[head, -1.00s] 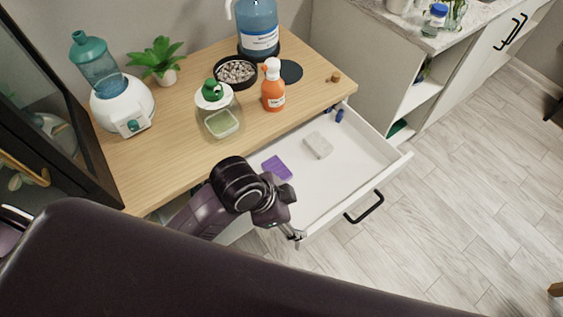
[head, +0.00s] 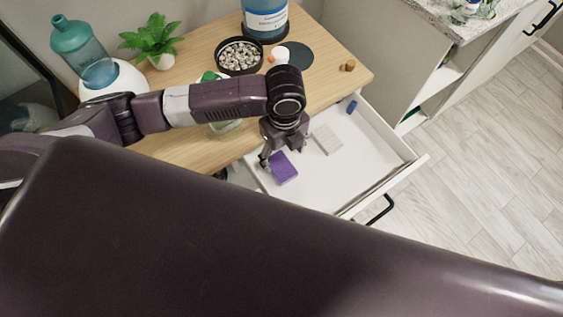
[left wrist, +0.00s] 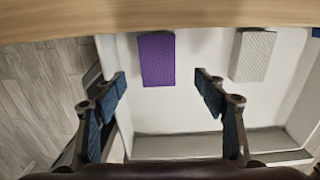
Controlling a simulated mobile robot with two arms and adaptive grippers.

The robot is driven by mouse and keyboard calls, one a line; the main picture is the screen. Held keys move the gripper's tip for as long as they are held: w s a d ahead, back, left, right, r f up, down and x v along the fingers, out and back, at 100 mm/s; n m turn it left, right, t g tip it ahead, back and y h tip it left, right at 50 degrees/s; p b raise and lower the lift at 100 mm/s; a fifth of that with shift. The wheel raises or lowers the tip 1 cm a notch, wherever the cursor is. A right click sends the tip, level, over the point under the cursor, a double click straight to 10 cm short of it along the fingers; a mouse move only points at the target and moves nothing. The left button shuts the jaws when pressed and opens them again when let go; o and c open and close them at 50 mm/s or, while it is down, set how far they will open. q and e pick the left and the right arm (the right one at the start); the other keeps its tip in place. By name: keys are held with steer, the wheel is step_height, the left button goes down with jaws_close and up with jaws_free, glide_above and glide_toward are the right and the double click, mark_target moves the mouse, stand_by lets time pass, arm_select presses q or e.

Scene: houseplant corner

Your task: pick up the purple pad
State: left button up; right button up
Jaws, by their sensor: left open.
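The purple pad (head: 283,167) lies flat in the open white drawer (head: 345,187), near its left side. It also shows in the left wrist view (left wrist: 157,59), beyond my fingertips and roughly between their lines. My left gripper (head: 281,158) is above the drawer, right by the pad in the head view. In the left wrist view my left gripper (left wrist: 160,82) has its two fingers wide apart with nothing between them. My right gripper is not in view.
A pale grey textured pad (head: 327,139) lies right of the purple one. A small blue item (head: 352,107) is at the drawer's back. The wooden top (head: 330,65) overhangs the drawer and bears a plant (head: 152,41), a tray of pebbles (head: 240,56) and bottles.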

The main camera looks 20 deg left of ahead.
mark_target(282, 167)
arm_select(q)
step_height(282, 167, down, 6)
steer(key=shift+s+a+f, duration=0.1)
steer(key=shift+s+a, duration=0.05)
steer(key=c, duration=1)
